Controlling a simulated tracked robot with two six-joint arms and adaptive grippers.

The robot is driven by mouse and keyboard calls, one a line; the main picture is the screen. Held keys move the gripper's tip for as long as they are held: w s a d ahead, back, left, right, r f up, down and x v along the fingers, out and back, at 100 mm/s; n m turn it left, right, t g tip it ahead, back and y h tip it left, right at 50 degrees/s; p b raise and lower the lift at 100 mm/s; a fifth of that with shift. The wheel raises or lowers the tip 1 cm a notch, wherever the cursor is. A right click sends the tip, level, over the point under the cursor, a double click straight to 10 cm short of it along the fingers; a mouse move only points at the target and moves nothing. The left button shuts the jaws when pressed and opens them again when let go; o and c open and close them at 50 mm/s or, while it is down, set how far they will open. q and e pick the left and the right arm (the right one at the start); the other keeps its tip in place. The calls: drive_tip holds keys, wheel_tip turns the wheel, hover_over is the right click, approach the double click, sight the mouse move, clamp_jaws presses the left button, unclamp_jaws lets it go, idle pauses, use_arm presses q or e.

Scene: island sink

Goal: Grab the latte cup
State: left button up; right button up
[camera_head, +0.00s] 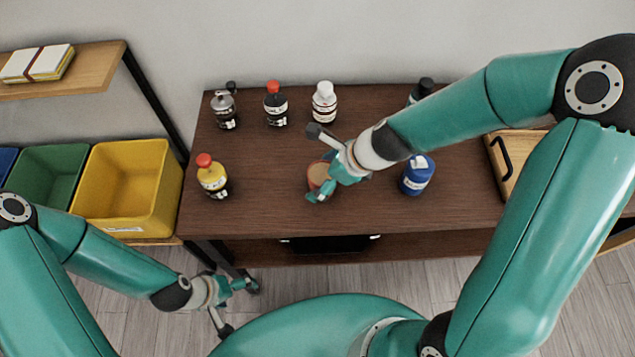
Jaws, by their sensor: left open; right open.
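The latte cup (317,174) looks like a small reddish-brown cup and stands on the dark wooden table (270,205). My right gripper (318,183) is open at the cup, with its fingers close around it and partly hiding it. I cannot tell whether the fingers touch the cup. My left gripper (238,301) is open and empty, low in front of the table, above the floor.
Bottles stand around: yellow (212,176), grey (224,109), black with red cap (275,104), white (324,103), blue (416,175). A dark bottle (421,91) is partly behind my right arm. A wooden tray (497,165) lies right; yellow (130,190) and green (50,172) bins stand left.

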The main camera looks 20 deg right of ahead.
drive_tip(key=shift+c, duration=0.2)
drive_tip(key=c, duration=1.4)
drive_tip(key=shift+r, duration=0.1)
